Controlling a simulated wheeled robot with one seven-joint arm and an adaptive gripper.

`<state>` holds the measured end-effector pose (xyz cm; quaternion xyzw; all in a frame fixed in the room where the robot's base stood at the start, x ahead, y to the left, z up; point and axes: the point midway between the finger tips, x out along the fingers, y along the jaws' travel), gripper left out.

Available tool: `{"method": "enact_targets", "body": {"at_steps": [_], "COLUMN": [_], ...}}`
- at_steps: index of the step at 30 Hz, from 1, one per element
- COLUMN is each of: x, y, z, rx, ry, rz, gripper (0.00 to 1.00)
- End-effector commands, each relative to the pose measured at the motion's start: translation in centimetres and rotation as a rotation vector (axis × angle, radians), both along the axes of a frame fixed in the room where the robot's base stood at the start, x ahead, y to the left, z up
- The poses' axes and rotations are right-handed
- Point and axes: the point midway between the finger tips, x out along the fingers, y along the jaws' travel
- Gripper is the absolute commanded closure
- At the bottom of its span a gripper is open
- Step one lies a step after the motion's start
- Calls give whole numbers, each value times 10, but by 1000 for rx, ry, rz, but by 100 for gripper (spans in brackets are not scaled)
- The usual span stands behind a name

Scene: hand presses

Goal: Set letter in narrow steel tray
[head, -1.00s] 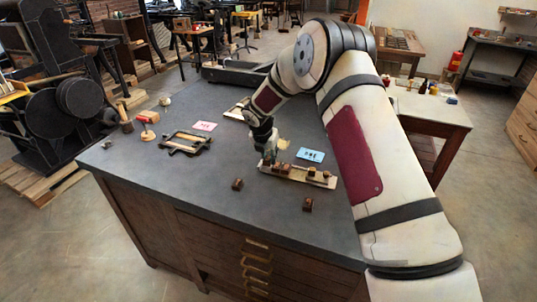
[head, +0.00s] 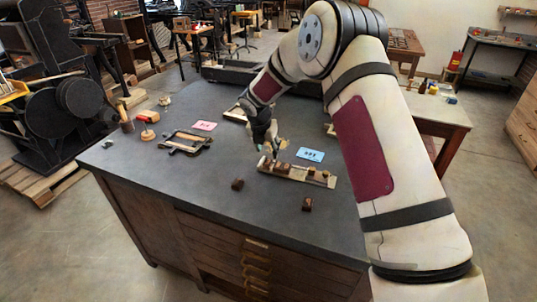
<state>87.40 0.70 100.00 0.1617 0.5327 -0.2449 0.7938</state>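A long, narrow, pale tray (head: 297,174), which looks like the narrow steel tray, lies on the dark worktop, with several small brown letter blocks in it. One block (head: 268,164) sits at its left end. Two loose brown blocks lie in front of the tray, one at the left (head: 237,184) and one at the right (head: 307,204). My gripper (head: 272,151) points down just above and behind the tray's left end. Its fingers are too small and dark to tell whether they are open or hold anything. The letter faces cannot be read.
A blue card (head: 311,154) lies behind the tray and a pink card (head: 204,126) farther left. The front worktop is mostly clear.

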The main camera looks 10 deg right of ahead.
Motion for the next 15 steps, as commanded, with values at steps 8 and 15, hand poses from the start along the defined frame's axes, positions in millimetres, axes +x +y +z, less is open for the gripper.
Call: {"method": "enact_targets", "body": {"at_steps": [8,15], "x": [-17,-25], "y": [12,18], "z": [55,78], "rx": [0,1], "ry": [-4,-2], "rz": [-1,-1], "gripper": [56,56]}}
